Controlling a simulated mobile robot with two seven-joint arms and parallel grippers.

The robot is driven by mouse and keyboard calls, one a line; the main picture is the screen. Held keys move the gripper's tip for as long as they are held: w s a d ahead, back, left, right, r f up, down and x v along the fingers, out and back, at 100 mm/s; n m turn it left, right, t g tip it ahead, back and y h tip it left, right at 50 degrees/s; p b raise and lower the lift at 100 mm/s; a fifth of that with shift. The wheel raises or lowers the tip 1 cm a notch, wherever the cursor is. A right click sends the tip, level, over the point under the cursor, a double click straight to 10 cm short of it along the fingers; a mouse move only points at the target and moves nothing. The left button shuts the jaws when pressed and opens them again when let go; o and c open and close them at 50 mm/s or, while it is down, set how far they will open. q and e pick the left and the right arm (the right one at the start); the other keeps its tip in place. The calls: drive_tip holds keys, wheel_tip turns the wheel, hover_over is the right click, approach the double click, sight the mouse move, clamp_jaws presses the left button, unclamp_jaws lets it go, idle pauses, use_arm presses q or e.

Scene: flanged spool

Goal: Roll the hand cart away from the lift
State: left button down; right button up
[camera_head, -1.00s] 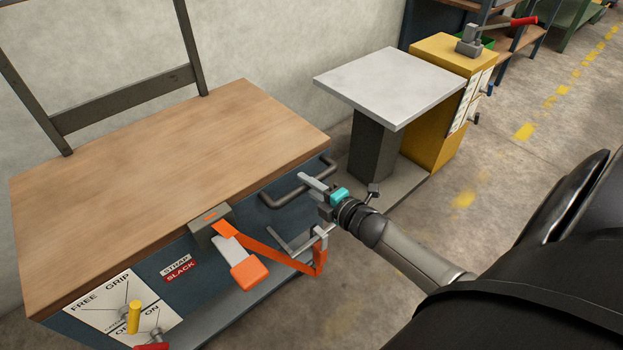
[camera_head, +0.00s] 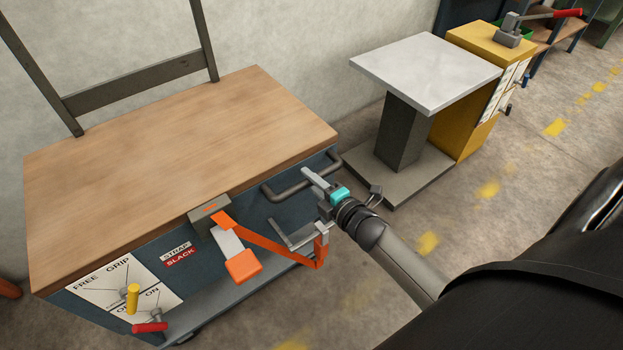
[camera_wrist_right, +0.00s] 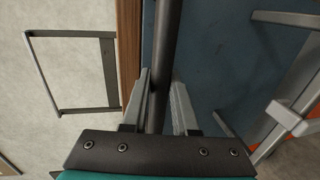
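The hand cart has a wooden top (camera_head: 180,165) and a blue body, and stands at the left in the head view. Its dark handle bar (camera_head: 283,192) sticks out from the right end. My right gripper (camera_head: 313,180) is at this bar. In the right wrist view the bar (camera_wrist_right: 164,60) runs between the two fingers (camera_wrist_right: 160,100), which close in on both sides of it. The lift, with a pale square top (camera_head: 425,72) on a dark column, stands to the right of the cart, with floor showing between them. My left gripper is not in view.
An orange strap (camera_head: 280,250) hangs at the cart's front beside a "STRAP SLACK" sign (camera_head: 178,252). A panel with a yellow lever (camera_head: 132,298) and a red lever (camera_head: 150,327) is at front left. A yellow cabinet (camera_head: 480,95) adjoins the lift. Floor at the right is clear.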

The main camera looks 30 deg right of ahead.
drive_tip(key=o, duration=0.5)
drive_tip(key=shift+a, duration=0.2)
drive_tip(key=shift+s, duration=0.15)
drive_tip(key=shift+s, duration=0.25)
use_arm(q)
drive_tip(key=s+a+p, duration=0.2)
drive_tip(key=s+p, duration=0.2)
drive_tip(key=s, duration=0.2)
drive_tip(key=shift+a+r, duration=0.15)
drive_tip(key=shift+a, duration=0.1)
use_arm(e)
drive_tip(key=v, duration=1.4)
drive_tip(key=shift+s+d+r, duration=0.1)
drive_tip(key=shift+s+d, duration=0.05)
drive_tip(key=shift+s, duration=0.1)
